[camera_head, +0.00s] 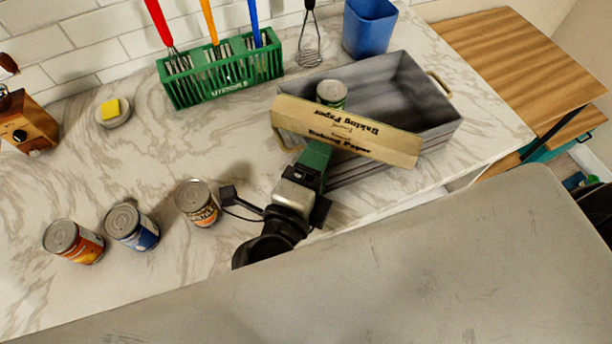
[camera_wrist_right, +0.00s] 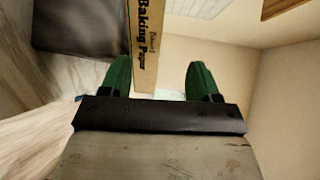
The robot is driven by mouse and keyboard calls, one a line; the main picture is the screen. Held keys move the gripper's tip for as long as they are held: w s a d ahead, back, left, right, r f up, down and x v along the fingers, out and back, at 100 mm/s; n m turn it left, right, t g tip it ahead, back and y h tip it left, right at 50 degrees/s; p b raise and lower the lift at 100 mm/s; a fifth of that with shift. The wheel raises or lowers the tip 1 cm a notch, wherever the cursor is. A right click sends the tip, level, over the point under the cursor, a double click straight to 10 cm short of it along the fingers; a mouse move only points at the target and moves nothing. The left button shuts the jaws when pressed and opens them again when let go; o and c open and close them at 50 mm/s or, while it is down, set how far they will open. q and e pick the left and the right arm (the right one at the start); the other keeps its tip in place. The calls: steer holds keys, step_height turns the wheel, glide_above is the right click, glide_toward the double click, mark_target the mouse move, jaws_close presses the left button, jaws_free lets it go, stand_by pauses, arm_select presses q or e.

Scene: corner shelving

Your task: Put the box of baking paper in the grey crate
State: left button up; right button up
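The box of baking paper (camera_head: 350,130), a long tan carton with black lettering, lies slanted across the near-left part of the grey crate (camera_head: 415,90), at about rim height. Whether it rests on the rim cannot be told. My right gripper (camera_head: 316,158), with green fingers, is at the near side of the box. In the right wrist view the fingers (camera_wrist_right: 160,82) stand apart. The box (camera_wrist_right: 149,45) shows between them, close to the left finger, with a clear gap to the right finger. My left gripper is not in view.
A can (camera_head: 331,94) stands in the crate. Cans (camera_head: 197,203), (camera_head: 132,227) and (camera_head: 74,241) stand on the marble counter (camera_head: 130,170) at left. A green utensil rack (camera_head: 222,75) and blue cup (camera_head: 369,28) are behind.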

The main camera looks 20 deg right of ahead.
steer(key=shift+v, duration=1.8)
